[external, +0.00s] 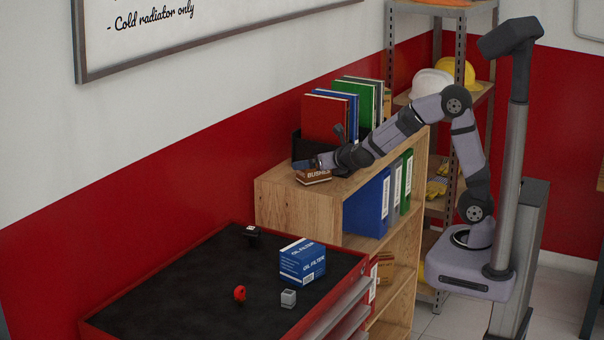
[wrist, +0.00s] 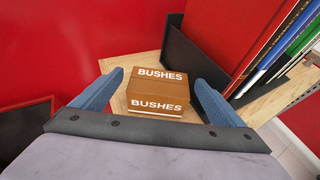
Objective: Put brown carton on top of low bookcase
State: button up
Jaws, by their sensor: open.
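The brown carton, marked "BUSHES" (external: 313,177), rests on the top of the low bookcase (external: 275,196), near its left end. It also shows in the wrist view (wrist: 157,92), sitting flat on the wooden top. My gripper (external: 308,165) is right at the carton. In the wrist view its two blue fingers (wrist: 153,93) are spread, one on each side of the carton, with a gap showing on both sides. Part of the carton is hidden by my gripper in the external view.
A black file holder with upright books (external: 325,118) stands behind the carton on the bookcase top. A red tool cabinet (external: 190,290) in front carries a blue oil filter box (external: 302,262), a red part (external: 239,293) and small blocks. Binders (external: 368,205) fill the shelf below.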

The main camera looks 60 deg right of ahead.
jog(key=v, duration=1.2)
jog(key=shift+b, duration=0.4)
jog(key=shift+d, duration=0.1)
jog(key=s+f+m+g+y, duration=0.6)
jog(key=s+f+m+g, duration=0.5)
jog(key=s+f+m, duration=0.9)
notch_tip(320, 180, down, 2)
jog(key=m, duration=1)
jog(key=shift+s+d+g+y, duration=0.2)
jog(key=shift+s+g+y, duration=0.2)
